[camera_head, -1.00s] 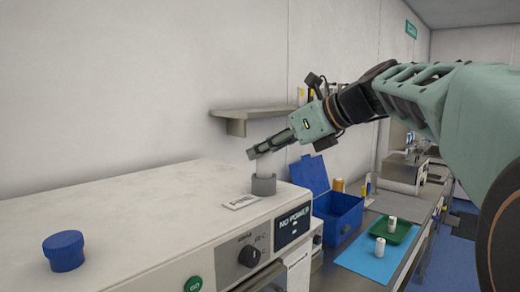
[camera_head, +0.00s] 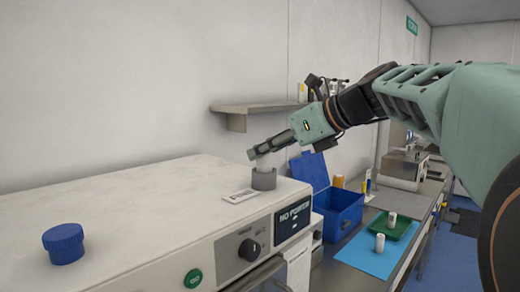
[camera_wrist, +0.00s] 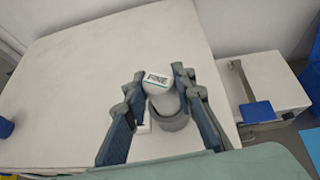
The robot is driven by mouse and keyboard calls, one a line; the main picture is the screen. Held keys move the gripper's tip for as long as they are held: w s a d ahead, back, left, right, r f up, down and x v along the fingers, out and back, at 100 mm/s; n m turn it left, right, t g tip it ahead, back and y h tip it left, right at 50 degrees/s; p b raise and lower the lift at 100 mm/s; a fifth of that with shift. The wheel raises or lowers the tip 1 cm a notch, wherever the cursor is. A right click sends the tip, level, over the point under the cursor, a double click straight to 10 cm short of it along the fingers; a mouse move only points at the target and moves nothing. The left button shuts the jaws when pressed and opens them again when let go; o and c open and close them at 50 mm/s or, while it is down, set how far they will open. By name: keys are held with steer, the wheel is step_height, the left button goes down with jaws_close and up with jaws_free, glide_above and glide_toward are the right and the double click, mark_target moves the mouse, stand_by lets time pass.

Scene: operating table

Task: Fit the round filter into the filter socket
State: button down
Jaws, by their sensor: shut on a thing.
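My gripper (camera_head: 257,154) is shut on a round white filter (camera_head: 263,164) just above the grey ring-shaped filter socket (camera_head: 264,181) on the white machine top. In the wrist view, the filter (camera_wrist: 160,82) sits between both fingers and its end reads "FINE". The socket (camera_wrist: 172,123) shows behind its lower end. The filter's lower end is at the socket mouth; I cannot tell whether it is inside the rim. The filter looks slightly tilted in the wrist view.
The machine (camera_head: 150,205) has a "NO POWER" display (camera_head: 293,220) and a flat label (camera_head: 240,196) beside the socket. A blue cap (camera_head: 64,244) stands at left. A blue box (camera_head: 338,210), green tray (camera_head: 391,228) and white cylinders are at right. A wall shelf (camera_head: 255,112) is behind.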

steer(key=c, duration=1.5)
jaws_free()
steer(key=shift+c, duration=0.2)
